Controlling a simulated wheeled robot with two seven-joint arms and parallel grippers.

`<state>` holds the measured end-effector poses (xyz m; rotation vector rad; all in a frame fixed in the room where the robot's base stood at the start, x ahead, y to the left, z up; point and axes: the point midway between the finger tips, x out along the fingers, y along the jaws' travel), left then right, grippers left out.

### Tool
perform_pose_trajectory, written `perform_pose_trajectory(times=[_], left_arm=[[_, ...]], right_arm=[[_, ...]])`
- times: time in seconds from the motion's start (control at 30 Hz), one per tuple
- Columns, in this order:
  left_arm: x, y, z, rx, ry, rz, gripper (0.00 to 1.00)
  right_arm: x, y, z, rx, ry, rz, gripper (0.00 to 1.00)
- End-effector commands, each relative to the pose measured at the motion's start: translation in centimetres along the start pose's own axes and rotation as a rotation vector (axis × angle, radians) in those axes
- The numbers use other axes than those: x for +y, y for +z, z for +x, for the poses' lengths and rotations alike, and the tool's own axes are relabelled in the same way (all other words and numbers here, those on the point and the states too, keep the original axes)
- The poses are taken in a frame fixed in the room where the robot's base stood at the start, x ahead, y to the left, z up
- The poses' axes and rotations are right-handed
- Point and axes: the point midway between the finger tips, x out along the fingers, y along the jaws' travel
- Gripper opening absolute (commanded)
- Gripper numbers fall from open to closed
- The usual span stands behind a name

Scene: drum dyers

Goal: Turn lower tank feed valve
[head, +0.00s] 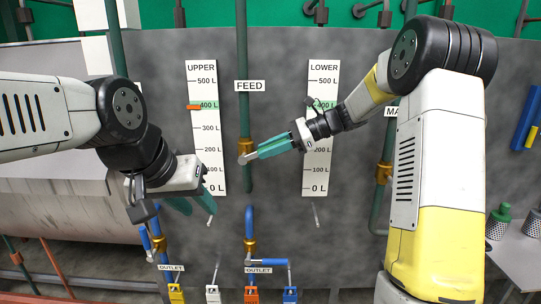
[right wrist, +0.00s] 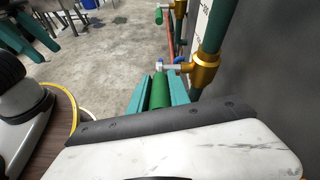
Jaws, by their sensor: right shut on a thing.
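The feed valve (head: 246,147) is a brass body on the green vertical pipe below the FEED label (head: 249,86), between the UPPER and LOWER gauges. In the right wrist view its brass body (right wrist: 205,66) has a metal lever with a green grip (right wrist: 160,90). My right gripper (head: 276,148) is shut on that green grip, one teal finger on each side. The lever points out from the pipe, toward the right in the head view. My left gripper (head: 196,203) hangs left of the pipe, below the UPPER gauge, fingers apart and empty.
The UPPER gauge (head: 207,130) has an orange marker near 400 L. The LOWER gauge (head: 318,170) is partly covered by my right arm. Blue-handled outlet valves (head: 266,262) sit below. Another brass valve (head: 383,172) is on the right pipe. A table with bottles (head: 500,222) stands far right.

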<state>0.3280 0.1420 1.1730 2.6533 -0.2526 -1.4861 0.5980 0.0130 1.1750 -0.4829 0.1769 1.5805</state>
Motion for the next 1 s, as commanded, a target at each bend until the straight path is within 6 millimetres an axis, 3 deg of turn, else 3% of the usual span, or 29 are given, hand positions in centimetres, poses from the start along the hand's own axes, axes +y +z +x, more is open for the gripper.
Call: perform_pose_trajectory(times=[0.4, 1.0], left_arm=[[0.0, 0.0, 0.0, 0.000, 0.000, 0.000, 0.36], [0.0, 0.0, 0.0, 0.000, 0.000, 0.000, 0.36]], right_arm=[[-0.5, 2.1, 0.3, 0.251, 0.047, -0.004, 0.00], [-0.6, 2.4, 0.4, 0.315, 0.061, 0.001, 0.00]])
